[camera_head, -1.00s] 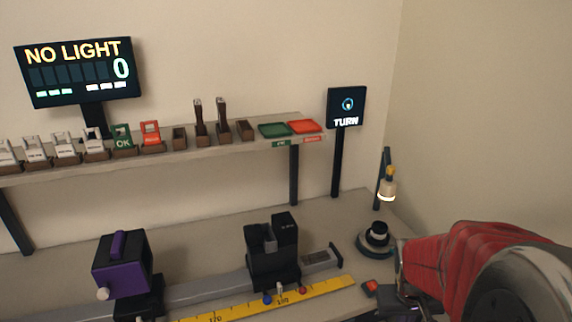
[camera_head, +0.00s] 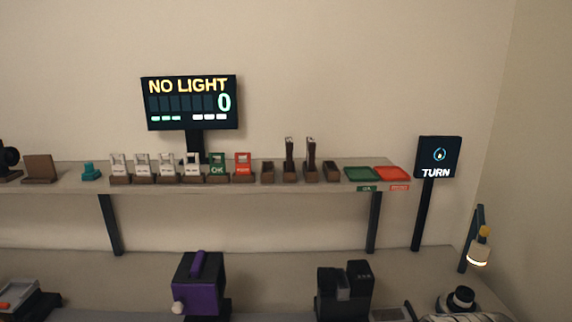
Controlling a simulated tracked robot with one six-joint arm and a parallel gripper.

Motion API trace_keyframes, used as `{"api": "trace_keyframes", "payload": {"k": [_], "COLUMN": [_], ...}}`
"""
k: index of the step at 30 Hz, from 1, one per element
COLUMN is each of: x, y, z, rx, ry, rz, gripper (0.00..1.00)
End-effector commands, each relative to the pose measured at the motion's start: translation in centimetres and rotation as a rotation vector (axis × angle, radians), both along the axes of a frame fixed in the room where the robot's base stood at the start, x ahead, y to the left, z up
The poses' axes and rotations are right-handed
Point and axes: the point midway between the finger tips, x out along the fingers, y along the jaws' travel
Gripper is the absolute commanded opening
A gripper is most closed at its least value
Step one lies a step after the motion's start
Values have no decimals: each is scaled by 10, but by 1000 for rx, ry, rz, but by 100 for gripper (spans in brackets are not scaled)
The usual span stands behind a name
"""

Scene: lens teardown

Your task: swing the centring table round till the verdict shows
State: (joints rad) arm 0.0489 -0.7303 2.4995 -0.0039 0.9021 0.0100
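The centring table (camera_head: 443,303) is a small round stand at the bottom right, partly cut off by the lower edge. A black and white round piece (camera_head: 461,298) sits on it. A small lamp with a yellow top (camera_head: 479,253) hangs above it from a dark post. The sign screen (camera_head: 438,157) behind reads TURN under a ring-shaped icon. My gripper is not in view. A pale ribbed shape at the bottom edge in front of the table is too cut off to identify.
A larger screen (camera_head: 191,102) reads NO LIGHT and 0. A shelf (camera_head: 80,174) holds several cards, brown blocks, and a green (camera_head: 362,174) and a red tray (camera_head: 393,173). Below stand a purple box (camera_head: 198,285) and a black holder (camera_head: 344,292).

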Motion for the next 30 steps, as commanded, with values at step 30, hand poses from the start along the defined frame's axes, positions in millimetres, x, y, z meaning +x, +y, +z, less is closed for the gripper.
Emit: {"api": "trace_keyframes", "payload": {"k": [30], "x": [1], "y": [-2], "z": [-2], "rx": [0], "ry": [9], "rz": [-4], "gripper": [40]}}
